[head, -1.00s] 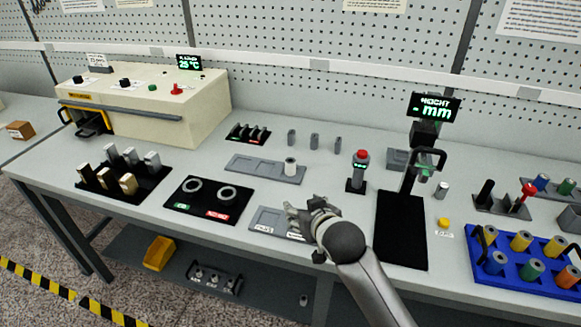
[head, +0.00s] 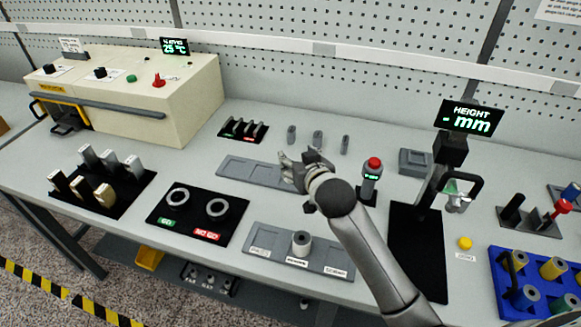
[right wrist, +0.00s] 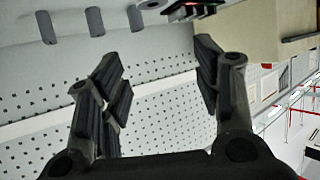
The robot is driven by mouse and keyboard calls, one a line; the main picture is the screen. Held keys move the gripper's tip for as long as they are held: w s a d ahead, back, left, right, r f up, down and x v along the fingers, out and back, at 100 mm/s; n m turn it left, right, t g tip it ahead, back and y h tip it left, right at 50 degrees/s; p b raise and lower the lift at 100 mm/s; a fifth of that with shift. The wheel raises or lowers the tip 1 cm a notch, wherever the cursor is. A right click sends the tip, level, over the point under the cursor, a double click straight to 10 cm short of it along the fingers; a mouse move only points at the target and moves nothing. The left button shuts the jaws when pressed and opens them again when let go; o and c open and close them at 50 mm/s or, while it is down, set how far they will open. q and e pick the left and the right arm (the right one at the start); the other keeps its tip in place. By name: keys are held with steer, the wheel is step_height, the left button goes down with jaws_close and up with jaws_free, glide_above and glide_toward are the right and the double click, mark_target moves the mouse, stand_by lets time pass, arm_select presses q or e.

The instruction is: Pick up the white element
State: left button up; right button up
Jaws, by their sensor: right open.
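My right gripper (head: 294,166) is open over the right end of the grey rear tray (head: 245,171). A pale cylinder stood at that end earlier; the gripper now covers the spot, so I cannot tell whether it is still there. Another pale grey-white cylinder (head: 301,243) with a dark hole stands upright in the middle of the labelled front tray (head: 260,240), apart from the gripper. In the right wrist view the open gripper (right wrist: 158,58) shows no object between its fingers. My left gripper is not in view.
Several grey pins (head: 317,140) stand behind the gripper. A red-topped post (head: 371,178) is close on its right, with the height gauge (head: 416,240) beyond. The GO/NO-GO ring mat (head: 197,225) and a cream oven (head: 125,95) are at left.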

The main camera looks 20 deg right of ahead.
steer(key=f, duration=0.2)
steer(key=s+f, duration=0.1)
steer(key=f, duration=0.2)
steer(key=shift+s+a+f, duration=0.15)
steer(key=shift+a, duration=0.05)
steer(key=shift+x, duration=0.9)
steer(key=shift+w+d+f, duration=0.1)
steer(key=shift+w+f, duration=0.05)
steer(key=shift+w, duration=0.1)
steer(key=shift+w+p, duration=0.3)
steer(key=x, duration=0.4)
steer(key=shift+w+f, duration=0.1)
steer(key=shift+w, duration=0.05)
steer(key=shift+w+f, duration=0.15)
steer(key=shift+w, duration=0.2)
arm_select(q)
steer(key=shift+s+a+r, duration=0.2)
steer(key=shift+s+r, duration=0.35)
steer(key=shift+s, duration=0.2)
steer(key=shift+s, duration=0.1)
arm_select(e)
steer(key=c, duration=1.1)
